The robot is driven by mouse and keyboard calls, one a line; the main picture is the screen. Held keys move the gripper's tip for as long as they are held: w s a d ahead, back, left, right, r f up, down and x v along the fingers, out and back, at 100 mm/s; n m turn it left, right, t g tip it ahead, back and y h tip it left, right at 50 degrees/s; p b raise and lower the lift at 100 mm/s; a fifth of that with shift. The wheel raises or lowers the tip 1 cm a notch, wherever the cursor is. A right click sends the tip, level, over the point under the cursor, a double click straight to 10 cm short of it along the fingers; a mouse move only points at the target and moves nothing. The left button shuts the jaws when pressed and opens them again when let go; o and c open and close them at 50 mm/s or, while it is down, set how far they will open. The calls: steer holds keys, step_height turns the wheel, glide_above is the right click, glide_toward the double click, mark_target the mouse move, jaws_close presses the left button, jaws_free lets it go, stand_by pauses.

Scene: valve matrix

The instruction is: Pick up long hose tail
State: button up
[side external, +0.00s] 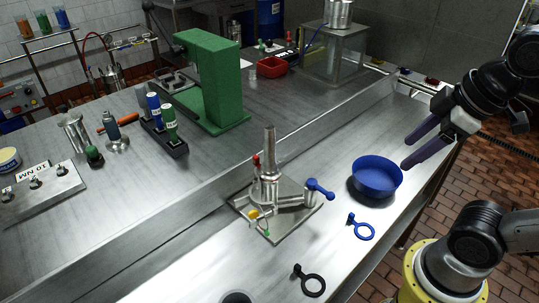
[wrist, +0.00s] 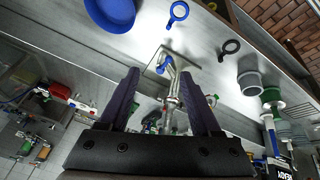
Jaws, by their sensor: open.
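A tall silver tapered tube (side external: 269,146), which looks like the long hose tail, stands upright on the valve assembly (side external: 268,190). The assembly has a blue handle (side external: 320,189), red and yellow parts, and sits on a square metal plate (side external: 278,233). My gripper (side external: 404,153) is open and empty, high at the right above the blue bowl (side external: 376,182), well apart from the tube. In the wrist view, the assembly (wrist: 171,84) shows beyond and between the open fingers (wrist: 162,72); I cannot clearly pick out the tube there.
A blue ring-shaped key (side external: 364,231) and a black one (side external: 312,284) lie on the front bench. A raised metal ledge (side external: 325,112) runs behind the assembly. A green press (side external: 213,85) and bottles in a black holder (side external: 163,134) stand farther back.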

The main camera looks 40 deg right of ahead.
steer(key=w+a+r+n+g, duration=0.2)
steer(key=w+a+r+n, duration=0.1)
steer(key=w+r+n, duration=0.45)
steer(key=w+a+r+n+g, duration=0.1)
steer(key=w+a+r+n, duration=0.2)
steer(key=w+r+n, duration=0.4)
steer(key=n+g, duration=0.2)
glide_above(269, 141)
steer(key=d, duration=0.1)
steer(key=f, duration=0.8)
steer(key=w+f, duration=0.1)
steer(key=f, duration=0.4)
steer(key=shift+d, duration=0.1)
steer(key=shift+s+f, duration=0.1)
steer(key=shift+f, duration=3.2)
steer(key=shift+c, duration=0.3)
jaws_close()
